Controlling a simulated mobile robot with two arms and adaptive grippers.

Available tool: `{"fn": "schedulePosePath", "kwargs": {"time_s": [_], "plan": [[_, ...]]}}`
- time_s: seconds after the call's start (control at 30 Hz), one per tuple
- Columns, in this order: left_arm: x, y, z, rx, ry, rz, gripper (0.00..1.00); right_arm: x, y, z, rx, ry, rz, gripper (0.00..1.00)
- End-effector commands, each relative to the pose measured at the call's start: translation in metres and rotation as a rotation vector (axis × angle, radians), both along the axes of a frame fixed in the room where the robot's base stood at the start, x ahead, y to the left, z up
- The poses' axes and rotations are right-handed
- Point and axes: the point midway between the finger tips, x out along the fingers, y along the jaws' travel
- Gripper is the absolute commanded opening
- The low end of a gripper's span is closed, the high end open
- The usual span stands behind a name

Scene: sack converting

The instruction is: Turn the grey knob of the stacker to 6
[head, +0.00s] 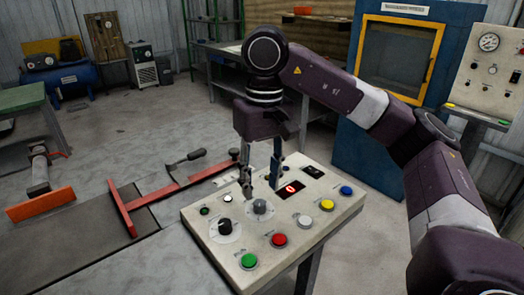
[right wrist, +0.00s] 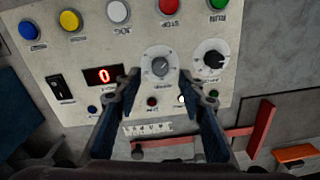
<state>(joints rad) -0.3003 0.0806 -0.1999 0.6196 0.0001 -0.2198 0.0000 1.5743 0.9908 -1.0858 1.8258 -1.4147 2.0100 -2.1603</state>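The grey knob (head: 260,206) of the stacker sits on the cream control panel (head: 203,250). It also shows in the right wrist view (right wrist: 160,66), on a pale round dial whose marks are too small to read. A red 0 glows on the dark display (head: 290,189) beside it, also clear in the right wrist view (right wrist: 103,75). My right gripper (head: 261,184) is open above the knob, pointing down. In the right wrist view its fingertips (right wrist: 158,78) lie on either side of the knob, apart from it. My left gripper is not in view.
A black knob (head: 224,227) is close to the grey one. Green (head: 249,260), red (head: 279,240), white (head: 305,221), yellow (head: 327,205) and blue (head: 346,190) buttons line the panel's near edge. A black rocker switch (head: 314,171) is behind. A red frame (head: 180,184) lies left.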

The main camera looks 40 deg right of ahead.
Motion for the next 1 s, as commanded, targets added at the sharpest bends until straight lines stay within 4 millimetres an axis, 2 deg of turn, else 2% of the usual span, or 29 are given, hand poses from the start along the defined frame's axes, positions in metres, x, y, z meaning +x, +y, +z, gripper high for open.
{"fn": "schedulePosePath", "kwargs": {"time_s": [0.5,0.7,1.0], "plan": [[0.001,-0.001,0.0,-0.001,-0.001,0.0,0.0,0.0,-0.003,0.059,0.0,-0.004,-0.002,0.37],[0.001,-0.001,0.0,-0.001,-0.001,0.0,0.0,0.0,-0.003,0.071,0.0,-0.003,-0.001,0.37],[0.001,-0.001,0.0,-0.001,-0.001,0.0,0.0,0.0,-0.003,0.075,0.0,-0.001,0.0,0.37]]}}
